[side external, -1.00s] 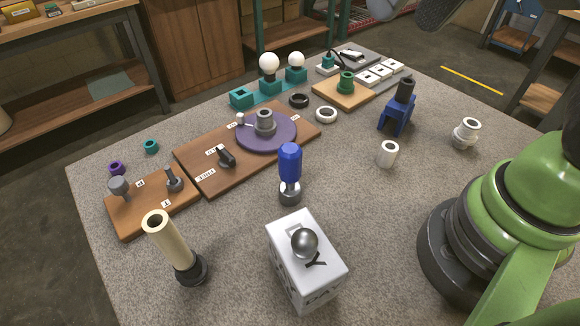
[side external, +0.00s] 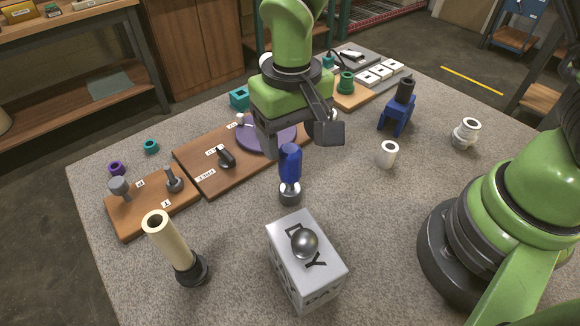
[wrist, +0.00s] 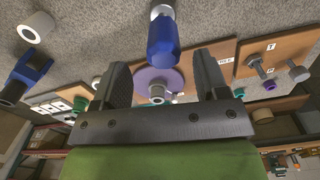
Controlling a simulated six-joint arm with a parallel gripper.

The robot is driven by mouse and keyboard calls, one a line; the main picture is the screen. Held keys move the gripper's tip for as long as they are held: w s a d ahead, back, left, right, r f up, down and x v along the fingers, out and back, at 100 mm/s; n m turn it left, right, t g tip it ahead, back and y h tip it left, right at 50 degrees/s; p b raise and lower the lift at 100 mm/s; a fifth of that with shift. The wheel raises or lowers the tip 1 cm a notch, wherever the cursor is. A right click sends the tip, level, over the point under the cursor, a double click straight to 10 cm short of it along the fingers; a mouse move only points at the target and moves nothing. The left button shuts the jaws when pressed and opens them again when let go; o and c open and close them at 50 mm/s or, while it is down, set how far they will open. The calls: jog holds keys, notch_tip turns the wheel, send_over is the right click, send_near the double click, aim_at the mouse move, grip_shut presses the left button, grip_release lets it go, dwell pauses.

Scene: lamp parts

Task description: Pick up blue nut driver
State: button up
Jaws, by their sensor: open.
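The blue nut driver (side external: 290,162) stands upright on the grey speckled table, blue handle up, with a metal foot at its base. It also shows in the wrist view (wrist: 163,38), ahead of the space between my fingers. My gripper (side external: 298,140) is open, with its fingers spread above and behind the driver's top in the side view. In the wrist view my gripper (wrist: 163,72) has nothing between its fingers. The driver looks free of both fingers; the exact gap is hard to tell.
A white box with a metal ball (side external: 304,242) and a cream tube on a black base (side external: 170,245) stand in front. Wooden boards (side external: 205,172) with a purple disc (side external: 252,140) lie behind. A blue holder (side external: 397,116) and white ring (side external: 387,154) stand right. Table between them is clear.

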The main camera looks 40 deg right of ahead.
aim_at(290, 176)
jog(key=f, duration=0.5)
jog(key=shift+a+f, duration=0.2)
jog(key=c, duration=1.1)
